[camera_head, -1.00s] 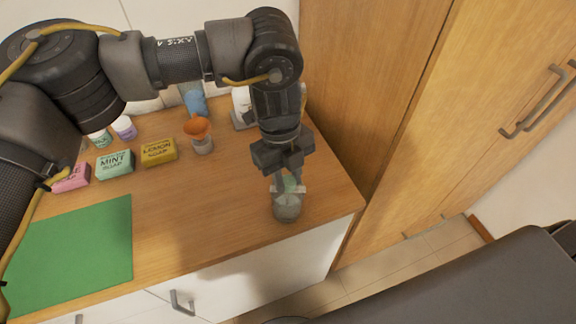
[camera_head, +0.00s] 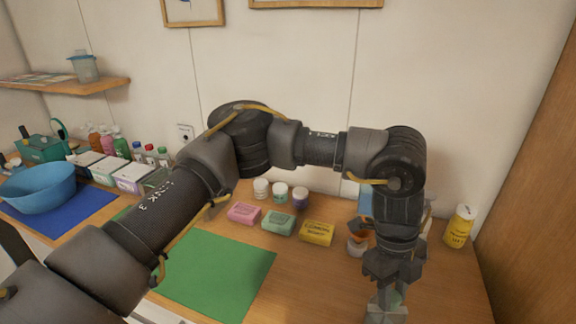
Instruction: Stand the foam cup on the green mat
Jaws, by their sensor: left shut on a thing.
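The green mat (camera_head: 222,275) lies flat on the wooden counter, and no object shows on its visible part. My left arm crosses over its left side and hides part of it. My left gripper (camera_head: 387,298) points down at the right of the mat, near the bottom edge of the view. It is shut on a small, pale grey, see-through cup (camera_head: 386,312), apparently the foam cup. The fingers hide part of the cup and the frame cuts off its lower end, so I cannot tell whether it touches the counter. My right gripper is not in view.
Pink (camera_head: 243,213), mint (camera_head: 279,223) and yellow (camera_head: 316,232) soap boxes stand behind the mat, with small jars (camera_head: 281,192) behind them. A yellow bottle (camera_head: 459,227) stands at the right. A blue bowl (camera_head: 38,187) and blue mat (camera_head: 75,219) are at the left.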

